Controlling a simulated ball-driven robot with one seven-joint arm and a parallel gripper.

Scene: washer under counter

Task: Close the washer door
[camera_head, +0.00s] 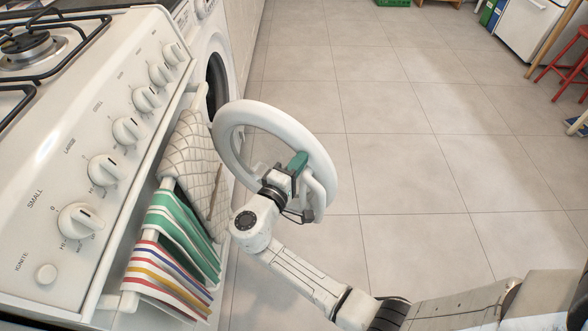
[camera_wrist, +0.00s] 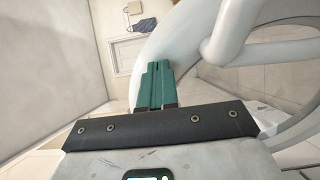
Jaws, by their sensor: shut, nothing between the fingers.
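The washer (camera_head: 217,40) stands beyond the stove at the upper left, with its dark round opening (camera_head: 216,84) in view. Its round white door (camera_head: 238,112) stands open, swung out over the floor. My gripper (camera_head: 298,160) has green fingers and is at the right part of the door ring, close to the door's handle (camera_head: 318,195). In the wrist view the green fingers (camera_wrist: 157,84) are together with nothing between them, and the white door ring (camera_wrist: 150,62) is just beyond and beside them. I cannot tell whether they touch the door.
A stove (camera_head: 100,150) with knobs fills the left side. Striped and quilted towels (camera_head: 170,255) hang on its front rail, left of my arm. The tiled floor (camera_head: 410,130) to the right is clear. A red stool (camera_head: 570,65) stands far right.

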